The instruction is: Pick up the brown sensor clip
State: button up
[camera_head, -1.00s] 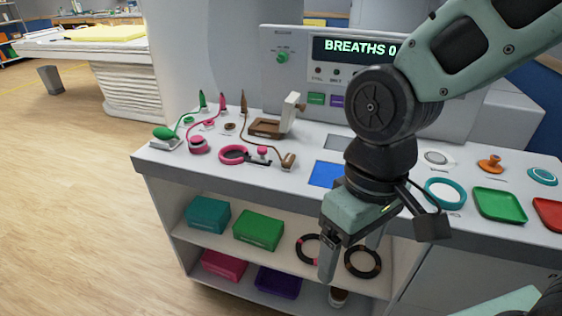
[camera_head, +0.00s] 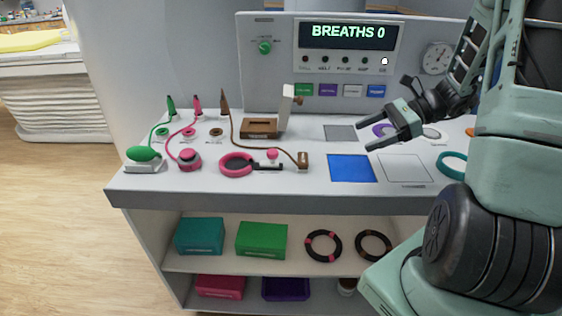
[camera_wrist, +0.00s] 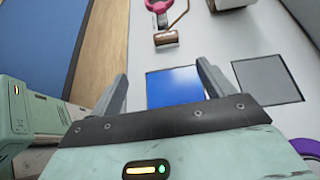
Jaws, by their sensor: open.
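The brown sensor clip (camera_head: 302,160) appears to be the small brown block at the end of a brown cable on the white counter, beside the pink ring tool. In the wrist view the brown clip (camera_wrist: 166,39) lies beyond the fingertips, near the top middle. My gripper (camera_head: 364,135) is open and empty above the counter, to the right of the clip, with its fingers pointing left. In the wrist view my gripper (camera_wrist: 163,74) has its fingers apart, with the blue square showing between them. The clip is apart from both fingers.
A pink ring tool (camera_head: 236,165) lies just left of the clip. A brown holder (camera_head: 260,128) with an upright white piece stands behind. A blue square (camera_head: 352,168) and a grey square (camera_head: 340,133) lie flat to the right. The console (camera_head: 320,65) rises at the back.

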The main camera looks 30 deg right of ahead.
send_near(306, 157)
jog(key=x, duration=0.4)
jog(key=shift+s+a+f, duration=0.1)
jog(key=shift+s+a, duration=0.15)
jog(key=shift+s, duration=0.15)
jog(key=shift+w+p+x, duration=0.15)
jog(key=shift+p+x, duration=0.15)
jog(key=shift+x, duration=1)
jog(key=shift+w+p+x, duration=0.2)
jog(key=shift+p+x, duration=0.05)
jog(key=shift+x, duration=1.05)
jog(key=shift+d, duration=0.15)
jog(key=c, duration=1.1)
